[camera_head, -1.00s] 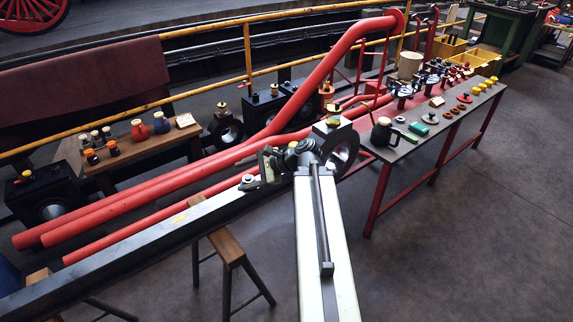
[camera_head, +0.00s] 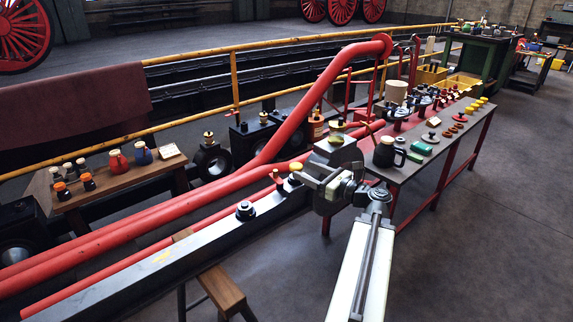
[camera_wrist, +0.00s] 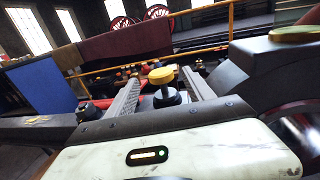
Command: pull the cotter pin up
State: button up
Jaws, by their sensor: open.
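The cotter pin (camera_head: 295,168), with a yellow knob on a dark stem, stands upright at the right end of the long dark rod (camera_head: 190,240). In the wrist view its yellow knob (camera_wrist: 161,76) shows between my two fingers, near their tips. My gripper (camera_head: 312,184) is open, just right of the pin, its fingers pointing left towards it. I see no contact; whether the pin is fully inside the jaws I cannot tell. The pin's lower part is hidden in the rod end.
A dark block with a yellow-topped cup (camera_head: 336,140) stands close behind my gripper. A black nut (camera_head: 245,210) sits on the rod to the left. Red pipes (camera_head: 200,212) run behind it. A bench with parts (camera_head: 440,150) is at right; floor beyond is clear.

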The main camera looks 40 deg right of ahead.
jog(key=shift+w+a, duration=0.2)
jog(key=shift+w, duration=1.8)
jog(key=shift+w+a, duration=0.2)
jog(key=shift+w, duration=1.75)
grip_shut()
